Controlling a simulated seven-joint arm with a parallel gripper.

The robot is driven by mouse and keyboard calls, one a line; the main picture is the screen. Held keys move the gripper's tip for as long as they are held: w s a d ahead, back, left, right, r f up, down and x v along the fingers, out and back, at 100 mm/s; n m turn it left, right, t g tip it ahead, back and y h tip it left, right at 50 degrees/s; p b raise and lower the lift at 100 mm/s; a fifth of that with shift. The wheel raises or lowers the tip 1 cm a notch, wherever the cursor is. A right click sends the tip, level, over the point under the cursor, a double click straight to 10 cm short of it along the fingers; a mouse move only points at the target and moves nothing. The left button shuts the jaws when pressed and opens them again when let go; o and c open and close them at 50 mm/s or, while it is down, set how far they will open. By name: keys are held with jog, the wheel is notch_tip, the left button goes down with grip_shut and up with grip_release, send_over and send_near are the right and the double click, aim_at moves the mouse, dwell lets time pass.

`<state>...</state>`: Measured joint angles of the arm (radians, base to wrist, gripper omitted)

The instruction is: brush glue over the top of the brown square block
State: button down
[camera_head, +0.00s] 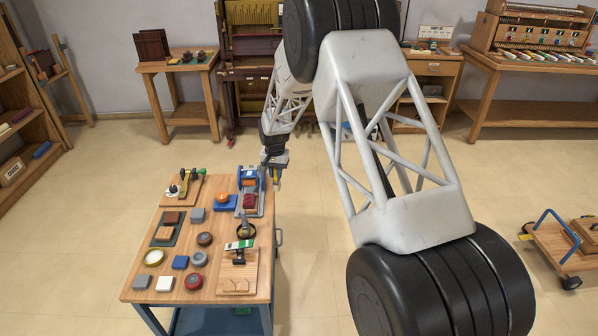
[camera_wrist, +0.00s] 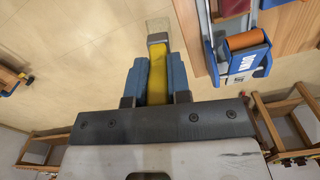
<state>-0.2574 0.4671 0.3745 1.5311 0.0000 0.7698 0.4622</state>
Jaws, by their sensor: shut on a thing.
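My gripper (camera_head: 275,160) is shut on the yellow handle of a brush (camera_wrist: 158,75). In the wrist view the handle lies between the blue fingers (camera_wrist: 157,85), with a grey ferrule and pale bristles beyond. The gripper hangs at the far right edge of the workbench, beside a blue and grey fixture (camera_head: 249,181). A dark brown square block (camera_head: 171,217) lies on a dark green mat, with a lighter brown square piece (camera_head: 164,233) in front of it.
The wooden bench top (camera_head: 185,329) also holds grey, white and blue blocks, round tins (camera_head: 193,281), a wooden board with a green-topped tool (camera_head: 238,270) and a blue holder with an orange piece (camera_head: 223,200). Open floor lies right of the bench.

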jog(key=s+a+f, duration=0.1)
jog(key=s+a, duration=0.7)
jog(key=a, duration=0.6)
jog(key=s+a+f+n, duration=0.1)
jog(key=s+a, duration=0.6)
jog(key=a, duration=0.8)
jog(key=s+a+f+n, duration=0.1)
jog(key=s+a+f, duration=0.1)
jog(key=s+a, duration=0.6)
jog(key=a, duration=0.7)
jog(key=shift+s+a+f, duration=0.2)
jog(key=shift+s, duration=0.15)
jog(key=shift+f, duration=0.1)
jog(key=shift+f, duration=2.85)
jog(key=shift+f, duration=0.7)
jog(key=shift+r, duration=0.1)
notch_tip(320, 180, up, 7)
